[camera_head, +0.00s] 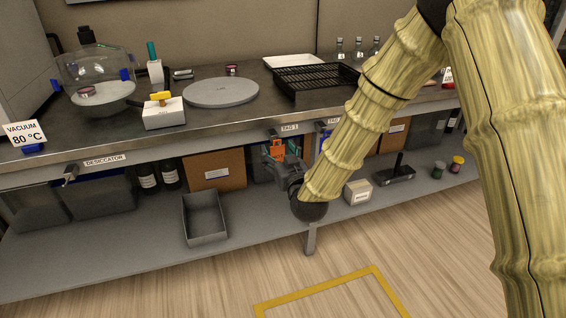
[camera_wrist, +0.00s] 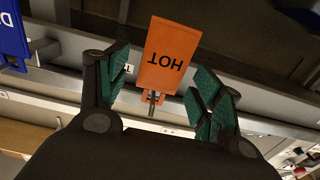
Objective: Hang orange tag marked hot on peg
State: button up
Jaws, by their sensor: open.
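The orange tag (camera_head: 278,149) marked HOT is at the front of the bench, below the label TAG 1. In the wrist view the tag (camera_wrist: 168,58) appears upside down, its holed end towards a small peg (camera_wrist: 151,109). The peg appears to pass through the tag's hole, though the exact contact is too small to tell. My gripper (camera_head: 272,157) is at the tag. In the wrist view its fingers (camera_wrist: 161,78) are open on either side of the tag. A gap shows at the left finger; the right finger is close to the tag's edge.
A blue tag (camera_wrist: 12,36) is beside my gripper in the wrist view. The bench front edge (camera_head: 195,148) runs just above my gripper. Below, the lower shelf (camera_head: 130,235) holds a grey open bin (camera_head: 205,220), a cardboard box (camera_head: 215,169) and a small white box (camera_head: 357,192).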

jog(key=shift+w+a, duration=0.25)
jog(key=shift+w, duration=0.4)
jog(key=c, duration=1.1)
jog(key=shift+r, duration=0.3)
jog(key=shift+s, duration=0.15)
jog(key=shift+s+d+p, duration=0.25)
jog(key=shift+s+p, duration=0.05)
jog(key=shift+s, duration=0.3)
jog(key=shift+s, duration=0.15)
